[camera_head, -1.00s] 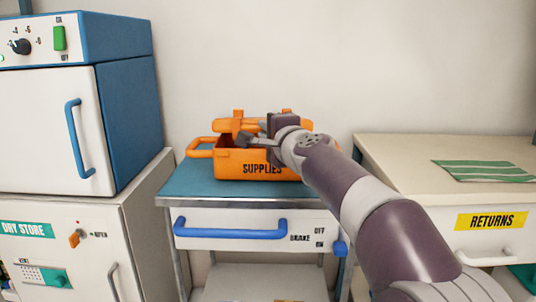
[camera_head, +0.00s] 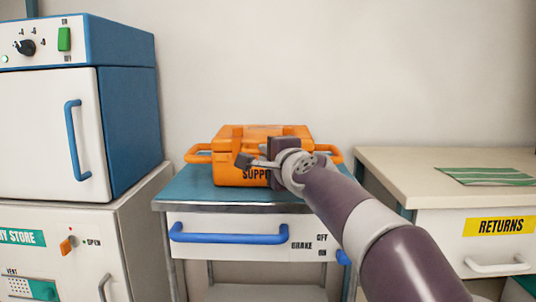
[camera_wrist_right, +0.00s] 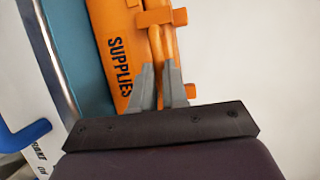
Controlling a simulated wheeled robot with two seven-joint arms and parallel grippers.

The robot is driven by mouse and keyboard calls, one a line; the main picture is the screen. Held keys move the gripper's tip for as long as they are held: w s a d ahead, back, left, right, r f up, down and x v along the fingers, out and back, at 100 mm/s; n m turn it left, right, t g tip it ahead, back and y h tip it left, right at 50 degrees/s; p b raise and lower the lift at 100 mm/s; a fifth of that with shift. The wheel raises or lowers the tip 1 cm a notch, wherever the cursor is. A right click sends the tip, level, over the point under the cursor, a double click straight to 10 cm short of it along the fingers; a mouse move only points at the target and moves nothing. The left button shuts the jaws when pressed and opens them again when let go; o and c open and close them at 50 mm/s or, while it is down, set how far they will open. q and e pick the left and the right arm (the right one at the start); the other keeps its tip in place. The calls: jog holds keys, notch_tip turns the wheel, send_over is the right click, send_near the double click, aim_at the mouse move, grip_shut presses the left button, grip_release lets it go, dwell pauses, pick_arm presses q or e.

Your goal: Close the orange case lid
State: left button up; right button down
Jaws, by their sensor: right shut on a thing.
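The orange case (camera_head: 225,174), marked SUPPLIES, stands on the blue top of the cart. Its lid (camera_head: 230,133) lies down over the body, and no open gap shows from the head; my gripper hides part of the front seam. My right gripper (camera_head: 256,162) is at the front of the case. In the right wrist view, its grey fingers (camera_wrist_right: 160,88) are shut on a narrow orange part of the lid (camera_wrist_right: 155,42), beside the case body (camera_wrist_right: 115,60). My left gripper is not in view.
The blue-topped cart (camera_head: 180,193) has a blue drawer handle (camera_head: 228,234). A blue-and-white cabinet (camera_head: 45,130) stands left on a dry-store unit. A beige RETURNS counter (camera_head: 400,170) with a green striped cloth (camera_head: 485,176) stands right. The wall behind is bare.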

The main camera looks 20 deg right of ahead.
jog(key=c, duration=1.4)
grip_release()
jog(key=shift+w+f, duration=0.15)
jog(key=shift+f, duration=0.45)
jog(key=shift+o, duration=1.3)
jog(key=shift+w+f+g, duration=0.1)
jog(key=shift+g, duration=0.2)
jog(key=shift+r, duration=0.3)
jog(key=s+d+b, duration=0.1)
jog(key=s, duration=1.1)
jog(key=shift+s+d+r, duration=0.25)
jog(key=shift+s+r, duration=0.1)
jog(key=shift+r, duration=0.05)
